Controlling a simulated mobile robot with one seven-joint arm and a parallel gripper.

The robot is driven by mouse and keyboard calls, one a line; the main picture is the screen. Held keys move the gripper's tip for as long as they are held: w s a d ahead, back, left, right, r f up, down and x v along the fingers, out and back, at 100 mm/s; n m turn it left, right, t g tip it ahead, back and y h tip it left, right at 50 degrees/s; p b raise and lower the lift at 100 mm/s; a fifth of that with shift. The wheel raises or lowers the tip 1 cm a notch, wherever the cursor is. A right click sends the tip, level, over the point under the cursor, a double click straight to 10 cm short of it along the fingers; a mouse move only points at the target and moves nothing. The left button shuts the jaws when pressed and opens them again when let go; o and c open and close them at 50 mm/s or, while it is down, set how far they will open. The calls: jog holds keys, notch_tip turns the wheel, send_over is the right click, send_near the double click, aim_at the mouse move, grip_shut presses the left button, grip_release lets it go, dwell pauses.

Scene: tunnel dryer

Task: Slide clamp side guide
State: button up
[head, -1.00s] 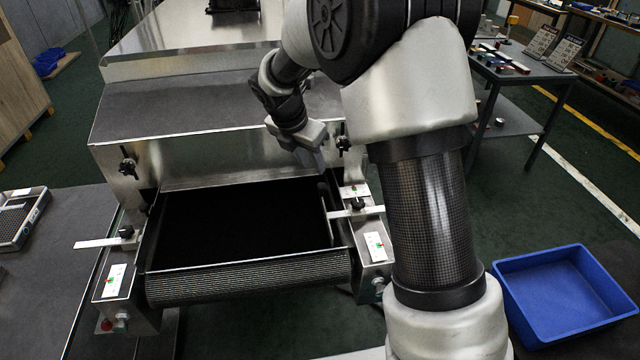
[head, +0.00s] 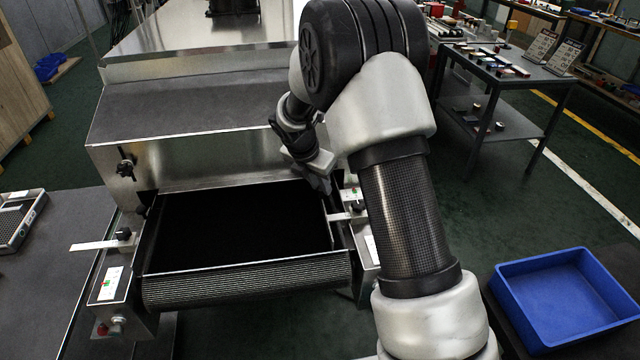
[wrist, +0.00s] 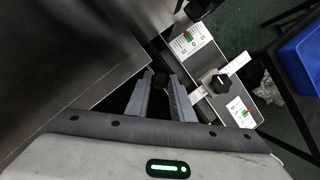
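The right side guide shows in the head view as a flat metal bar (head: 338,217) with a black clamp knob (head: 358,208), at the right edge of the black belt (head: 235,225). In the wrist view its bar (wrist: 238,64) and knob (wrist: 222,83) lie right of my gripper (wrist: 160,79). My fingers are apart, with a dark rounded piece between or beyond their tips; I cannot tell if they touch it. In the head view my gripper (head: 321,182) is low over the belt's far right corner. White scales with green and red marks (wrist: 190,41) flank the knob.
The left guide bar (head: 95,245) and knob (head: 123,234) sit across the belt. The metal dryer housing (head: 210,160) rises behind my gripper. A blue bin (head: 565,300) stands at right, and a tool table (head: 510,65) behind it.

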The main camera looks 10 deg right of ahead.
grip_shut()
jog(key=shift+d+r+p, duration=0.1)
jog(key=shift+r+p, duration=0.05)
jog(key=shift+p, duration=0.55)
jog(key=shift+f, duration=0.2)
jog(key=shift+o, duration=1.7)
grip_release()
jog(key=p+v, duration=0.2)
jog(key=v, duration=1.5)
jog(key=shift+r, duration=0.25)
